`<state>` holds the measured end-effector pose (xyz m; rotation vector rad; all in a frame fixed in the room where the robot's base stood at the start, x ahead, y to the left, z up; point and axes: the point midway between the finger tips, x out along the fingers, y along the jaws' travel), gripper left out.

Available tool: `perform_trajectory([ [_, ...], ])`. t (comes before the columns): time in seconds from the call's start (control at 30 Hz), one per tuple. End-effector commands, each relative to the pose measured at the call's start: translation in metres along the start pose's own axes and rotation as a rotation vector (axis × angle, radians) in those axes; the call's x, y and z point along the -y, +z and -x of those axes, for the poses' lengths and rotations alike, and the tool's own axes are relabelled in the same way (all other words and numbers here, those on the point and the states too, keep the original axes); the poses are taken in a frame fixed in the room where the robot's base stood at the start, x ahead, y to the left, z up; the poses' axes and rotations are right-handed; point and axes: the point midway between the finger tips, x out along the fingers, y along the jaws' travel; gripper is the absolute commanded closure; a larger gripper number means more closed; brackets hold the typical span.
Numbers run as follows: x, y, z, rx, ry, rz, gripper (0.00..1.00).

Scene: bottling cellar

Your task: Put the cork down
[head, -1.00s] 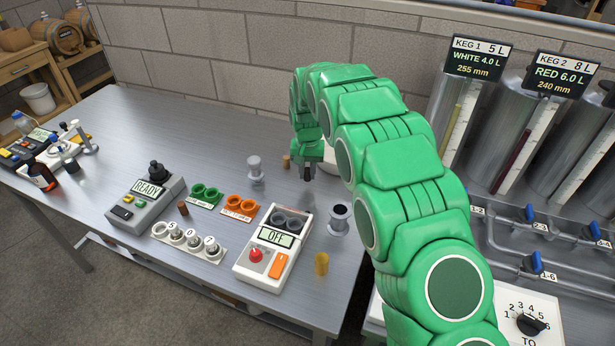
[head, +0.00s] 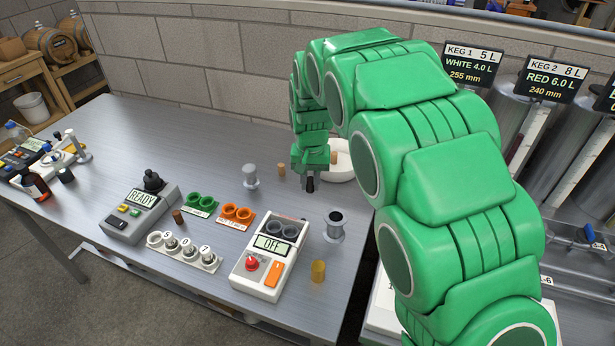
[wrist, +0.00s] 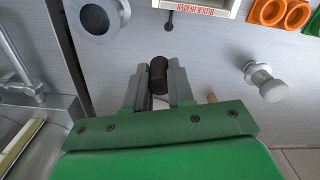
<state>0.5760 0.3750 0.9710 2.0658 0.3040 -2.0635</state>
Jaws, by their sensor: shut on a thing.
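My gripper (head: 310,186) is shut on a dark brown cork (wrist: 158,75), which stands between the fingertips in the wrist view. In the head view only a dark tip of the cork shows below the fingers. The gripper points down over the steel table (head: 125,150), left of the open metal cylinder and in front of the white dish. I cannot tell whether the cork touches the table.
Near the gripper are a metal cylinder (head: 334,226), a grey spool-shaped piece (head: 250,177), a tan cork (head: 281,169) and a white dish (head: 345,174). The block heater (head: 270,260), a yellow piece (head: 318,271) and another brown cork (head: 178,216) stand further forward.

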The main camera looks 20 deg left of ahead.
Motion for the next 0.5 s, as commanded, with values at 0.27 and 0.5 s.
perform_trajectory([
  [0.27, -0.008, 0.027, 0.012, 0.003, 0.000, 0.000, 1.00],
  [0.5, -0.012, 0.035, 0.018, 0.000, 0.000, -0.001, 1.00],
])
